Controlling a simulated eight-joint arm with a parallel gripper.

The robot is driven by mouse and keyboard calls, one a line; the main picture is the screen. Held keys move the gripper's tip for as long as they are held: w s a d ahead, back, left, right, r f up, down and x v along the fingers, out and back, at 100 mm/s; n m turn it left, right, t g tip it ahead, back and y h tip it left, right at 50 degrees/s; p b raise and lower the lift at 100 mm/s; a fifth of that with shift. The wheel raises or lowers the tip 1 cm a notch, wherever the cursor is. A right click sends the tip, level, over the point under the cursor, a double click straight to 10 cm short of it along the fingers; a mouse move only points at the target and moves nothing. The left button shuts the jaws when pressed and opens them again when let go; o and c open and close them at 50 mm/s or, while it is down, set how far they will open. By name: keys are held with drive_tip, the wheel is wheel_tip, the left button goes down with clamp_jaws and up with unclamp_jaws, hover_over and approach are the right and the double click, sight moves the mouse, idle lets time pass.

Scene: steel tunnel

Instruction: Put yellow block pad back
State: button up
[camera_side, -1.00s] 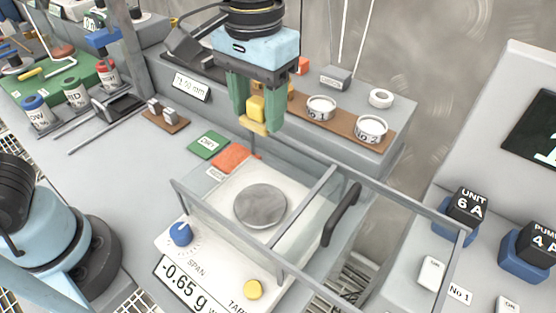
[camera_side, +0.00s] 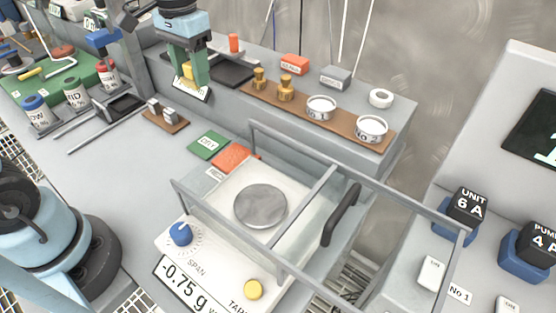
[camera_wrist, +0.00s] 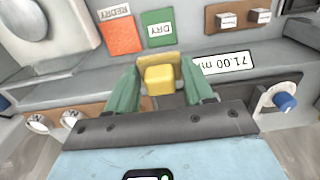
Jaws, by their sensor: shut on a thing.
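My gripper (camera_side: 188,75) is at the upper left of the side view, in front of the raised shelf and by the display plate. Its green fingers are shut on the yellow block (camera_side: 187,71). In the wrist view the yellow block (camera_wrist: 159,79) sits between the two green fingertips. The block is held in the air. A display plate reading 71.00 mm (camera_wrist: 224,63) is beside the fingers in the wrist view. A dark flat pad (camera_side: 232,71) lies on the shelf just right of my gripper in the side view.
Brass weights (camera_side: 286,89) and two round tins (camera_side: 371,128) stand on a brown strip on the shelf. A balance with a glass frame (camera_side: 292,202) stands in front. Green DRY (camera_side: 208,145) and orange (camera_side: 236,157) pads lie on the bench. A small brown board (camera_side: 165,120) carries grey blocks.

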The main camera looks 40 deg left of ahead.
sight(190, 81)
wheel_tip(190, 81, down, 16)
idle(0.9)
drive_tip(key=shift+f, duration=0.1)
drive_tip(key=o, duration=1)
wheel_tip(190, 81, up, 12)
drive_tip(key=shift+r, duration=0.1)
drive_tip(key=shift+s+d+r+t, duration=0.3)
drive_tip(key=shift+s+t, duration=0.1)
drive_tip(key=shift+s, duration=0.1)
drive_tip(key=s+d+t, duration=0.2)
drive_tip(key=s+t, duration=0.3)
drive_tip(key=t, duration=0.1)
drive_tip(key=shift+s+d+f, duration=0.15)
drive_tip(key=shift+s+d, duration=0.1)
